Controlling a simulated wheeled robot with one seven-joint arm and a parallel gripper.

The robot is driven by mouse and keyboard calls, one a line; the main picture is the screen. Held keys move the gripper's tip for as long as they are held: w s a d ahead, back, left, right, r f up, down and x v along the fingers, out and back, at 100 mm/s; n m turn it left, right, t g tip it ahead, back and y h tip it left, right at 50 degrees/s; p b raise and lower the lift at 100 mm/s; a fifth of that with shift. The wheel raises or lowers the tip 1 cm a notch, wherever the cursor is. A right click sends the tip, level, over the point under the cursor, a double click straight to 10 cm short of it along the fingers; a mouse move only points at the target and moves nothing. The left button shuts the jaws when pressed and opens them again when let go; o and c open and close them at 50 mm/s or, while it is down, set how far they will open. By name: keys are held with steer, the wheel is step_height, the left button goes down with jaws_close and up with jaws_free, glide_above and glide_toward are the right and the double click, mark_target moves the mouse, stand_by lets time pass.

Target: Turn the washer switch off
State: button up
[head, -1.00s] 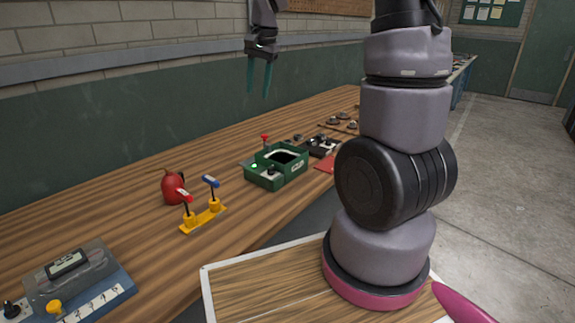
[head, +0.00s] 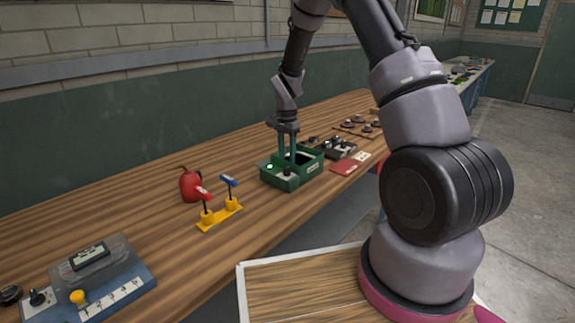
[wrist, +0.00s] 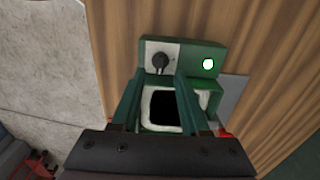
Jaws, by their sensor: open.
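The washer is a green box (head: 310,172) on the wooden bench, with a dark opening in its top. Its lamp (head: 270,167) glows green-white; the lamp also shows in the wrist view (wrist: 208,64). In the wrist view the black washer switch (wrist: 159,62) sits on a pale panel, left of the lamp. My gripper (head: 287,164) points down over the box. In the wrist view its two fingers (wrist: 158,80) are apart, with the switch just beyond the tips and between their lines. Nothing is held. I cannot tell whether a finger touches the switch.
A yellow base with red and blue levers (head: 219,214) and a red round object (head: 190,185) stand to the left. A blue device with a clear cover (head: 118,290) is nearer. A red board (head: 343,167) and black parts lie to the right. Bare bench lies between.

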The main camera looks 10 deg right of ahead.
mark_target(287, 168)
steer(key=shift+f, duration=2)
jaws_close()
